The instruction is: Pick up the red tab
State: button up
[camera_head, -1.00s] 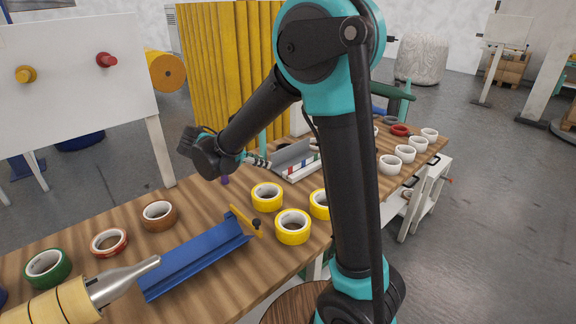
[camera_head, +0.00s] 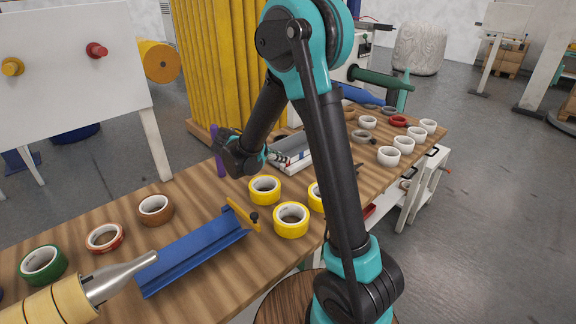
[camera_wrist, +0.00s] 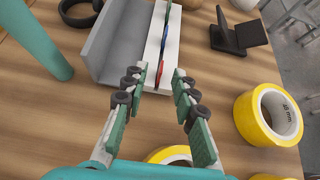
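The red tab (camera_wrist: 159,73) is a thin upright piece at the near end of a white strip (camera_wrist: 152,55) in the wrist view. A blue tab (camera_wrist: 163,46) stands behind it in the same row. The strip lies along a grey angled tray (camera_wrist: 105,45), which also shows in the head view (camera_head: 297,163). My gripper (camera_wrist: 155,79) is open and empty, with one fingertip on each side of the tab's near end in the picture. I cannot tell how high the fingertips are above it. In the head view the fingers are small and partly hidden near the tray.
Yellow tape rolls (camera_wrist: 268,115) lie close to the right and below my gripper. A black stand (camera_wrist: 238,33) is at the upper right. A teal post (camera_wrist: 35,38) is at the left. A blue trough (camera_head: 190,262) lies nearer on the wooden table.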

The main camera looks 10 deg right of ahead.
jog(key=x, duration=0.5)
jog(key=shift+s+d+f, duration=0.1)
grip_shut()
